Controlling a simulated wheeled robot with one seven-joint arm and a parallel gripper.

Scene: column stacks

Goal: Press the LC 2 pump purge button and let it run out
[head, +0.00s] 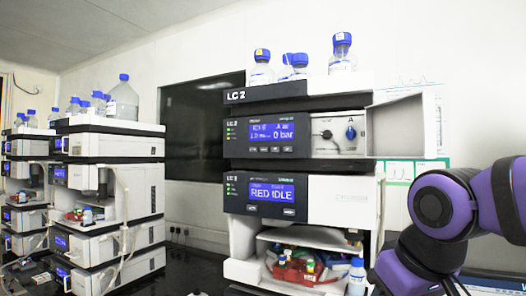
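The stack labelled LC 2 (237,96) stands in the centre of the head view. Its upper module has a lit blue display (272,132) with small white text, partly legible, ending in "0 bar". A row of small buttons (264,150) sits under that display; their labels are too small to read. Right of it is a pale panel with a black knob and a blue round knob (351,133). The module below has a blue display (271,193) reading "RED IDLE", with small buttons beneath. My purple and black arm is at the right edge; my gripper is out of view.
A white door (398,127) stands open at the upper module's right. Blue-capped bottles (342,55) stand on top. An open bay below holds vials and a red tray (293,273). Other stacks (115,145) stand left.

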